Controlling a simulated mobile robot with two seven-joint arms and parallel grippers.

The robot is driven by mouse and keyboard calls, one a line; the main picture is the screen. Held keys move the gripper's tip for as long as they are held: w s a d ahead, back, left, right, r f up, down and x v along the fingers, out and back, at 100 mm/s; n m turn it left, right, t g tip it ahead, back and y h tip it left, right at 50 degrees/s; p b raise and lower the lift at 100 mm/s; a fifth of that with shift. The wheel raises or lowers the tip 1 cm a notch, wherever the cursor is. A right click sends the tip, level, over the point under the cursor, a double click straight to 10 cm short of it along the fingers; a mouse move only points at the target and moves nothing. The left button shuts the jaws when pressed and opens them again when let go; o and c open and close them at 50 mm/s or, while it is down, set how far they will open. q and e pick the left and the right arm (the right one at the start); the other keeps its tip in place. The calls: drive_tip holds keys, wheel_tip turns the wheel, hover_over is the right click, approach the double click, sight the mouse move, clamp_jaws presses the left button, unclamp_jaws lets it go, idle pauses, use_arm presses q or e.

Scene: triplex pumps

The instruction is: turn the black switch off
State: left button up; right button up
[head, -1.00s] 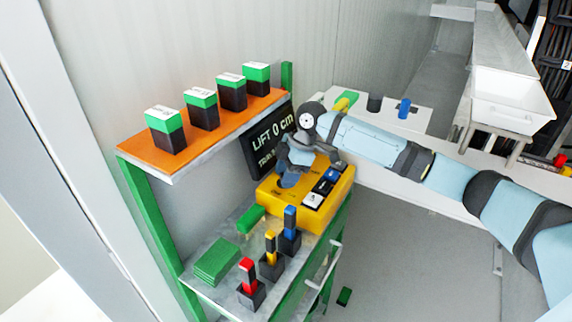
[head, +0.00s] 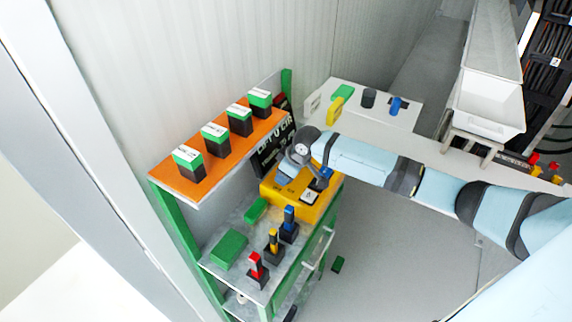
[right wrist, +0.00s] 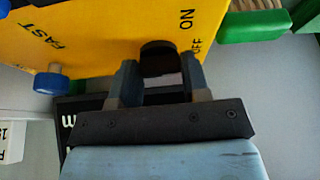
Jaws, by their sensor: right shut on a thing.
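The yellow control box (head: 294,208) stands at the far end of the shelf unit. In the right wrist view the yellow panel (right wrist: 95,40) carries ON, OFF and FAST lettering. The black switch (right wrist: 158,58) is a dark round knob beside the ON and OFF lettering. My right gripper (right wrist: 159,82) has one finger on each side of it and is shut on it. In the head view my right gripper (head: 290,177) is over the box and hides the switch. My left gripper is not in view.
A blue knob (right wrist: 52,83) sits beside FAST. A dark display (head: 272,158) stands behind the box. Red (head: 256,265), yellow (head: 273,240) and blue (head: 290,217) handles stand on the grey shelf. Green-topped black blocks (head: 215,140) line the orange shelf. Grey floor lies right of the unit.

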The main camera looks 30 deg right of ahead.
drive_tip(key=shift+r+m+p, duration=0.1)
drive_tip(key=shift+m+p, duration=0.2)
drive_tip(key=shift+p, duration=0.05)
idle(0.3)
drive_tip(key=o, duration=0.6)
drive_tip(key=shift+o, duration=0.2)
drive_tip(key=b+v, duration=0.1)
drive_tip(key=v, duration=1.2)
drive_tip(key=shift+s+r, duration=0.3)
drive_tip(key=shift+s, duration=0.05)
drive_tip(key=shift+a+f, duration=0.1)
